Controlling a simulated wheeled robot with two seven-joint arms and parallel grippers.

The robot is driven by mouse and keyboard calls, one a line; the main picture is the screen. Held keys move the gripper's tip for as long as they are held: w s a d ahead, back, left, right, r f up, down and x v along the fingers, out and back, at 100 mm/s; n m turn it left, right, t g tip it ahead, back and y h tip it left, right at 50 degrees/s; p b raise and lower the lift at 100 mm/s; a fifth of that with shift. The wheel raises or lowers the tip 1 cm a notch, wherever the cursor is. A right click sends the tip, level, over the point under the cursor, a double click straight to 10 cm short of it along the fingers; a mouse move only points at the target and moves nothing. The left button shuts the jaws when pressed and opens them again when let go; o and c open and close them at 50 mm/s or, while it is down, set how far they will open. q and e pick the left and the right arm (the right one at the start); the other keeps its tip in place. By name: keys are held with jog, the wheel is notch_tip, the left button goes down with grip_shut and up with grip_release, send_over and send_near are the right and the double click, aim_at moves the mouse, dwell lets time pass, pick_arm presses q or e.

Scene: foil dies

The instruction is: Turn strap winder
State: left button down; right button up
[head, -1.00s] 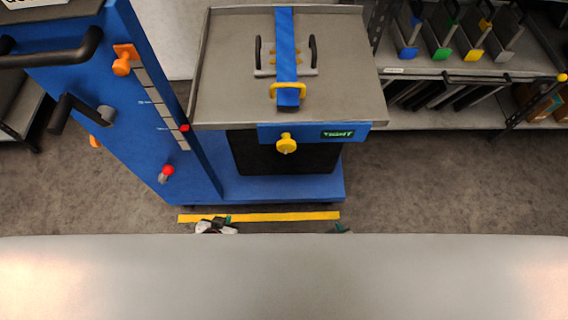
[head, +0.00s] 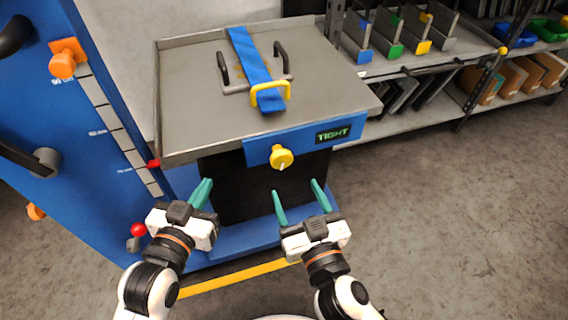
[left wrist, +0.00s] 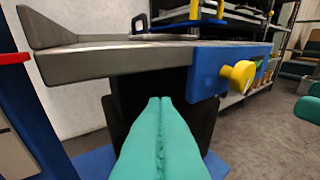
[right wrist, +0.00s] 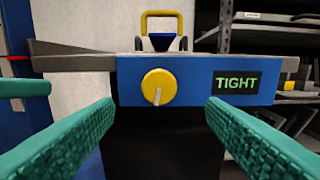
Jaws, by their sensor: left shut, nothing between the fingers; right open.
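The strap winder is a yellow round knob (head: 281,157) on the blue front panel (head: 345,134) of a grey-topped cart. The knob also shows in the left wrist view (left wrist: 238,76) and the right wrist view (right wrist: 160,87), with a pale line pointing down. The panel's sign (head: 333,135) reads TIGHT. A blue strap (head: 248,56) crosses the tray and passes a yellow buckle (head: 270,91). My right gripper (head: 296,186) is open and empty, below and in front of the knob. My left gripper (head: 206,184) is shut and empty, left of and below the knob.
The grey tray (head: 185,100) has raised rims and holds a black-handled item under the strap. A blue column (head: 105,110) with a scale, orange knob (head: 63,64) and red knobs stands at left. Shelves (head: 400,65) stand at right. The floor at right is clear.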

aim_at(283, 163)
jog(key=x, duration=0.7)
jog(key=shift+w+a, duration=0.1)
jog(key=shift+w, duration=0.1)
jog(key=shift+w+a, duration=0.15)
jog(key=shift+w, duration=0.4)
pick_arm(q)
jog(key=shift+s+a+f+g, duration=0.15)
jog(key=shift+f+g, duration=0.15)
jog(key=shift+f, duration=0.1)
pick_arm(e)
jog(key=c, duration=1)
pick_arm(q)
jog(key=shift+f, duration=0.1)
